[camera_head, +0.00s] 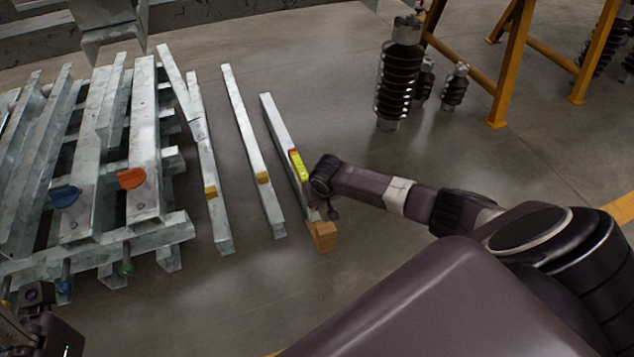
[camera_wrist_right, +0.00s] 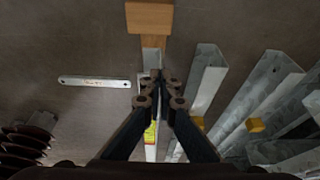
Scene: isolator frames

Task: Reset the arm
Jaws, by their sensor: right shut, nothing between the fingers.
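My right arm comes in from the right in the head view, stretched out low. Its gripper (camera_head: 328,212) is over the near end of a grey metal bar (camera_head: 276,120) with a red and yellow label, close to a wooden block (camera_head: 322,236). In the right wrist view the fingertips (camera_wrist_right: 157,78) are together, with nothing seen between them, and the wooden block (camera_wrist_right: 149,17) lies beyond them. I cannot tell whether the gripper touches the bar. Part of my left arm (camera_head: 38,310) shows at the lower left edge; its jaws are not clear.
Two more bars (camera_head: 250,140) (camera_head: 209,170) with yellow marks lie to the left, beside a stack of galvanised beams (camera_head: 145,150). Dark ribbed insulators (camera_head: 397,85) and an orange frame (camera_head: 510,60) stand behind. A flat strip (camera_wrist_right: 95,81) lies on bare floor.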

